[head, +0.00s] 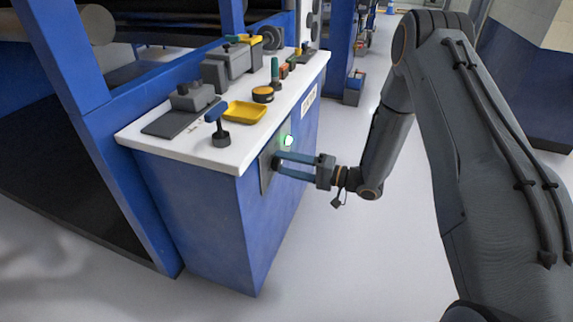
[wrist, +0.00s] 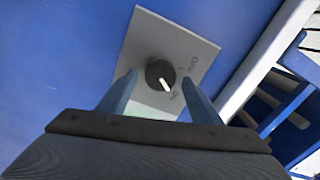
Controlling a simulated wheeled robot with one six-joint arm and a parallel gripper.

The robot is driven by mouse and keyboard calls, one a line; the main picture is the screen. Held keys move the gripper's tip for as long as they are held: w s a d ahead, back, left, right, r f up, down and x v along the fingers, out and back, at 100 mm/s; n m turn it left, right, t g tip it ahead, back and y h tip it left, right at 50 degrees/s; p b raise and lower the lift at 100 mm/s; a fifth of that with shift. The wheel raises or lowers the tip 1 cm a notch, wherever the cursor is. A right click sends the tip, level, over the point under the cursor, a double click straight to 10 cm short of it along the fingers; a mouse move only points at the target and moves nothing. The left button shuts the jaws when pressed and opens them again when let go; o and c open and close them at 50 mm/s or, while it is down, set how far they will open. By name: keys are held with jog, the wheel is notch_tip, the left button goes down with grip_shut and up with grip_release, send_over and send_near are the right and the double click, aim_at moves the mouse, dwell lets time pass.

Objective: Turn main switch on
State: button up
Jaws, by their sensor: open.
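The main switch is a dark round knob (wrist: 160,74) with a white pointer line, on a light grey plate (wrist: 187,47) with small markings. The plate (head: 266,172) is on the blue side panel of the cabinet, just under the white top. A green light (head: 287,140) glows near the knob in the head view. My gripper (head: 278,167) is at the plate with its blue fingers apart. In the wrist view my gripper (wrist: 160,85) has one fingertip on each side of the knob. I cannot tell whether the fingers touch it.
The blue cabinet (head: 205,215) has a white top (head: 180,148) with a yellow tray (head: 244,111), a lever (head: 218,130) and several other controls. A blue machine frame (head: 95,130) stands to the left. The floor right of the cabinet is clear.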

jog(key=v, duration=0.7)
jog(key=shift+d, duration=0.25)
jog(key=shift+r, duration=0.1)
